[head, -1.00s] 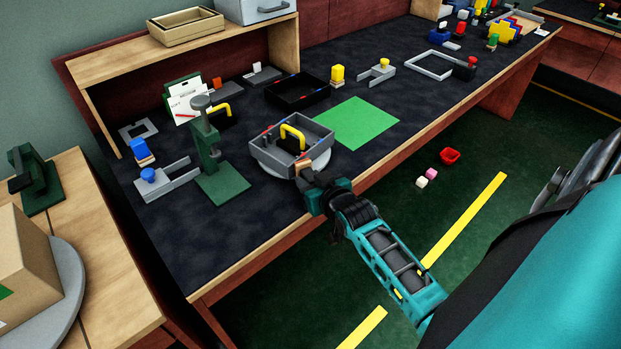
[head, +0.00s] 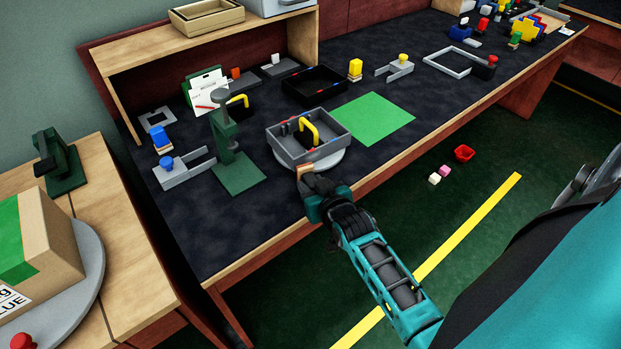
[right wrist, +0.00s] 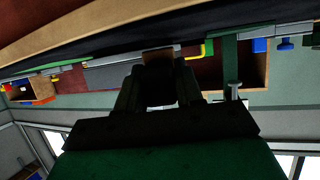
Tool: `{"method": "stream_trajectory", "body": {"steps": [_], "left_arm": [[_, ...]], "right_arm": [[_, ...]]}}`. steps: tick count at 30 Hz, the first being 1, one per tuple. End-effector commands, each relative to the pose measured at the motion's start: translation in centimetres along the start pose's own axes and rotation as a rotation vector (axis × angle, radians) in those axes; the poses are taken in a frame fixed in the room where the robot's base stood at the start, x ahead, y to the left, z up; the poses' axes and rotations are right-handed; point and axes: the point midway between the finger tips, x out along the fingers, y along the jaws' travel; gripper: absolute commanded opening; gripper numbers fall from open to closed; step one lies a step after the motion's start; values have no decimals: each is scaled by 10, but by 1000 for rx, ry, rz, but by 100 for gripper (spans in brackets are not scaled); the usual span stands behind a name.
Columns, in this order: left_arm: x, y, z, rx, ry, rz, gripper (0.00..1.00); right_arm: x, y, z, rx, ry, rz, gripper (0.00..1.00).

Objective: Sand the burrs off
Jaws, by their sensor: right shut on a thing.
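My right gripper (head: 312,184) is shut on a small tan block (head: 304,171), at the near side of a grey tray (head: 322,156). The block also shows between the finger ends in the right wrist view (right wrist: 158,56). I cannot tell whether the block touches the tray wall. The tray sits on a pale round turntable (head: 335,163), with small red and blue marks along its walls. Inside it stands a black piece with a yellow handle (head: 310,130). Which marks are burrs is too small to tell. My left gripper is not in view.
A green press-like stand (head: 240,175) is left of the tray, and a green mat (head: 374,118) right of it. A black tray (head: 314,85) lies behind. The dark bench top (head: 205,235) is clear at the front left.

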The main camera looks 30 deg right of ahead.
Motion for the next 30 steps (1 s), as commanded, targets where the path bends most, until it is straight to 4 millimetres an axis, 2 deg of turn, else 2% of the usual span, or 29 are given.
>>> {"method": "stream_trajectory", "body": {"steps": [7, 12, 25, 30], "left_arm": [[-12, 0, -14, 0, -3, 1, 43], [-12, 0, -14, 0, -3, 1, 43], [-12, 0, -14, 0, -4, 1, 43], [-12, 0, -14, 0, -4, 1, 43]], "right_arm": [[-26, 0, 6, 1, -1, 0, 0], [-38, 0, 15, 0, 0, 0, 0], [-43, 0, 17, 0, 2, 0, 0], [-52, 0, 21, 1, 0, 0, 0]]}}
